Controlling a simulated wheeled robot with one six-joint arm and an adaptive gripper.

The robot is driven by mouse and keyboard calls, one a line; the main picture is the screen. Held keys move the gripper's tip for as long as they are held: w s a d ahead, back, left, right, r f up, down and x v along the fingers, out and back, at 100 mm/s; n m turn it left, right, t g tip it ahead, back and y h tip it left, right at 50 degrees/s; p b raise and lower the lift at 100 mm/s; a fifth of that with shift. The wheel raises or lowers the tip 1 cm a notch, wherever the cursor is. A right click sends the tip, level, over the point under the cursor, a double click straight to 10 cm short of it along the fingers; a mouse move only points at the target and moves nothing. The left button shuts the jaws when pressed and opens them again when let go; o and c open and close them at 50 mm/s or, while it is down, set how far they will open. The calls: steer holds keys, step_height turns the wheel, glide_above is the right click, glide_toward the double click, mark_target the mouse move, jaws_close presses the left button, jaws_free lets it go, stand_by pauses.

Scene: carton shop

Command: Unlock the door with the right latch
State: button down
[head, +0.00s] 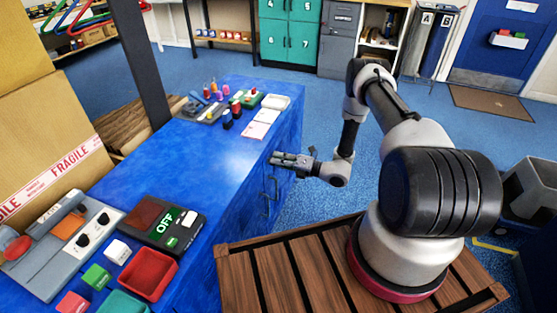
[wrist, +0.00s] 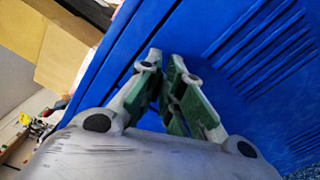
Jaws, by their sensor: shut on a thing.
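My gripper (head: 277,160) is at the front side of the blue counter, near its top edge, above the blue doors (head: 250,212) with their dark handles. In the wrist view, my gripper (wrist: 166,60) points at a blue door panel (wrist: 215,85) with rows of slots. Its two fingers are close together, shut on a small latch part at the panel seam. The latch is mostly hidden between the fingertips, so its position cannot be told. The doors look closed.
A slatted wooden platform (head: 290,280) lies below my arm. Blue floor is free beyond the counter.

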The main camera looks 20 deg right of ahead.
steer(key=shift+w+f+m, duration=0.1)
steer(key=shift+f+m, duration=0.05)
steer(key=shift+m, duration=0.95)
steer(key=shift+w+f+m, duration=0.1)
steer(key=shift+m, duration=1)
steer(key=c, duration=1.6)
jaws_free()
steer(key=shift+s, duration=0.1)
steer(key=v, duration=1.2)
